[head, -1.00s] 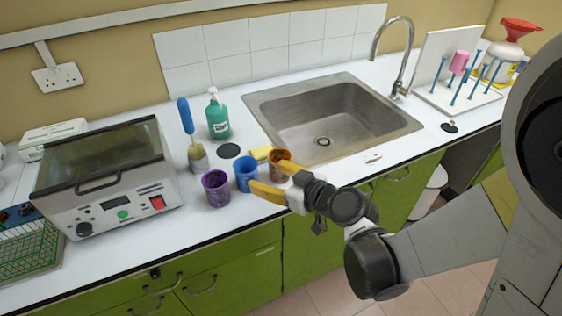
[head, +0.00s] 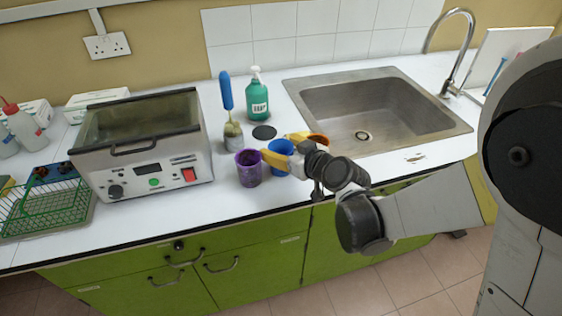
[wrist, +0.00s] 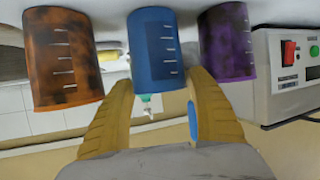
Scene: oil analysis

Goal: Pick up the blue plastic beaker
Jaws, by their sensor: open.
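The blue beaker (head: 283,147) stands upright on the white counter, between a purple beaker (head: 249,168) and an orange-brown beaker (head: 318,139). My gripper (head: 276,144) is open, with one yellow finger on the near side of the blue beaker and the other toward its far side. In the wrist view, which looks upside down, the blue beaker (wrist: 155,45) is centred just ahead of and between the open fingertips (wrist: 161,78). The purple beaker (wrist: 228,45) and the orange beaker (wrist: 62,60) flank it closely. Contact with the fingers cannot be told.
A brush with a blue handle (head: 226,95) in a container and a green soap bottle (head: 257,98) stand behind the beakers. A boxy instrument (head: 145,178) is at left, a sink (head: 372,78) at right. The counter's front edge is close to the beakers.

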